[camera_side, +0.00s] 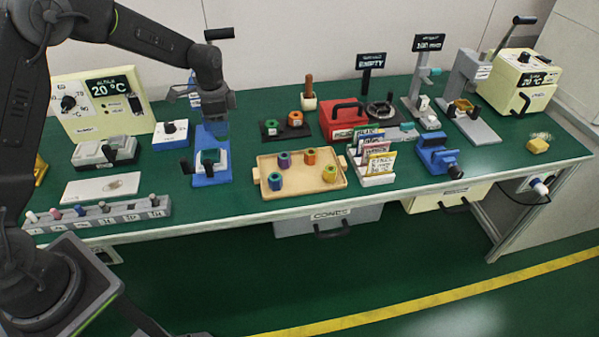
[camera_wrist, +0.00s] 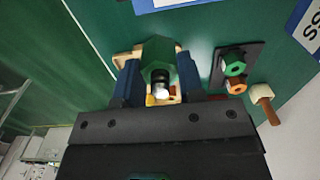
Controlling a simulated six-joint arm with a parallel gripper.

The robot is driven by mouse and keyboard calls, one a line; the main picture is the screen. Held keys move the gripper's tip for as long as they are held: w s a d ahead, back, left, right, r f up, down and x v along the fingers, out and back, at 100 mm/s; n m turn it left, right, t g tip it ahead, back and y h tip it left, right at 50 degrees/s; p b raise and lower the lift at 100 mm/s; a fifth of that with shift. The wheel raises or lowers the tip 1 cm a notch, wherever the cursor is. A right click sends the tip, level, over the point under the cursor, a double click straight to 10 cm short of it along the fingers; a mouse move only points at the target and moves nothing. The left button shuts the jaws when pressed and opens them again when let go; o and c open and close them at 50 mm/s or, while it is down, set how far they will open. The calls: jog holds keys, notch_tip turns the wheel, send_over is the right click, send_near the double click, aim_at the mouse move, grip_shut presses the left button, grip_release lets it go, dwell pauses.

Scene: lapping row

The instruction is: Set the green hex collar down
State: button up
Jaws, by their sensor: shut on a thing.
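The green hex collar (camera_wrist: 157,50) sits between the two blue fingers of my gripper (camera_wrist: 158,72) in the wrist view. My gripper is shut on it. In the side view, my gripper (camera_side: 211,148) points down over a blue fixture (camera_side: 212,179) left of the wooden tray, with the green collar (camera_side: 210,157) low between its fingertips. A dark, pale-ended round part (camera_wrist: 160,88) shows just below the collar in the wrist view. I cannot tell whether the collar touches the fixture.
The wooden tray (camera_side: 300,191) holds several coloured collars. A black plate (camera_side: 285,134) behind it bears a green and an orange collar; it also shows in the wrist view (camera_wrist: 222,72). A white dial box (camera_side: 170,135) stands close left. Card holder (camera_side: 378,181) stands right of the tray.

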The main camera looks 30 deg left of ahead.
jog(key=w+d, duration=0.2)
jog(key=d, duration=0.5)
send_over(292, 184)
notch_tip(292, 184, down, 8)
jog(key=shift+a+r, duration=0.1)
jog(key=shift+r, duration=0.1)
jog(key=shift+f, duration=2.05)
jog(key=shift+f, duration=0.1)
jog(key=o, duration=0.9)
jog(key=shift+f, duration=0.1)
